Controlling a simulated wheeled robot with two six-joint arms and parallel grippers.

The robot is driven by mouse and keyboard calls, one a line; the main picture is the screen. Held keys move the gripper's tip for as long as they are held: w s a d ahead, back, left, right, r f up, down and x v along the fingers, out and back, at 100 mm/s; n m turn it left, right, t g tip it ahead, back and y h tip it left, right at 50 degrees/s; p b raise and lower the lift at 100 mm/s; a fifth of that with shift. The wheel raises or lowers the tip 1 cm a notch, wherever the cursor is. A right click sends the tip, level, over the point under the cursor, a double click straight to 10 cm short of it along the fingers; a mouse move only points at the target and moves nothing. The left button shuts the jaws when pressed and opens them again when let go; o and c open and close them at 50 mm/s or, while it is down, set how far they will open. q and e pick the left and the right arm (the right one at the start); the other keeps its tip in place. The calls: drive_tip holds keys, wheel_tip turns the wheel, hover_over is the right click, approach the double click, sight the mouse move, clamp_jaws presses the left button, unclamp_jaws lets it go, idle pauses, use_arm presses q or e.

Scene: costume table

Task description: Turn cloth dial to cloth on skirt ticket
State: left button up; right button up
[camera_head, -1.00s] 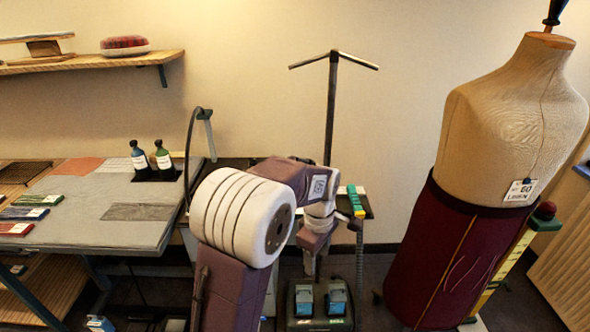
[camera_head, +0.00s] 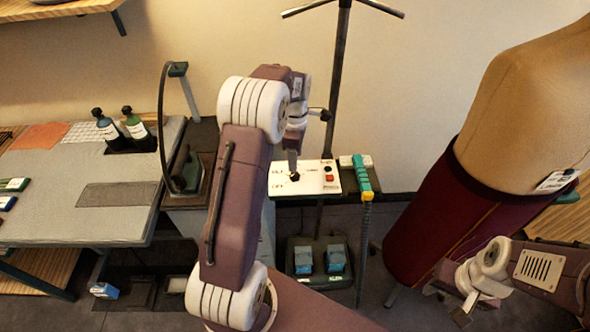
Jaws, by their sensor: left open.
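The white control panel (camera_head: 308,180) stands at the middle, behind my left arm. It has a small black dial (camera_head: 295,176), a red button (camera_head: 329,178) and lettering too small to read. My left gripper (camera_head: 293,168) is open, pointing down just above the dial; whether it touches the dial is unclear. The skirt (camera_head: 432,225) is dark red and hangs on the dress form at right. Its white ticket (camera_head: 557,180) shows at the waist, tilted and unreadable from here. My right gripper (camera_head: 447,303) is low at right, in front of the skirt, its fingers apart and empty.
A steam iron (camera_head: 185,172) stands to the left, beside the grey ironing table (camera_head: 90,215) with two bottles (camera_head: 122,128). Blue pedals (camera_head: 320,260) sit on the floor below.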

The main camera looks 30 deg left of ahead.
sight(294, 174)
use_arm(q)
drive_tip(key=f, duration=0.7)
drive_tip(key=shift+w+a+f+p, duration=0.1)
drive_tip(key=shift+w+a+p, duration=0.25)
drive_tip(key=shift+w, duration=0.05)
drive_tip(key=shift+s+d+f, duration=0.1)
drive_tip(key=shift+d+f, duration=0.05)
drive_tip(key=shift+f, duration=0.25)
clamp_jaws()
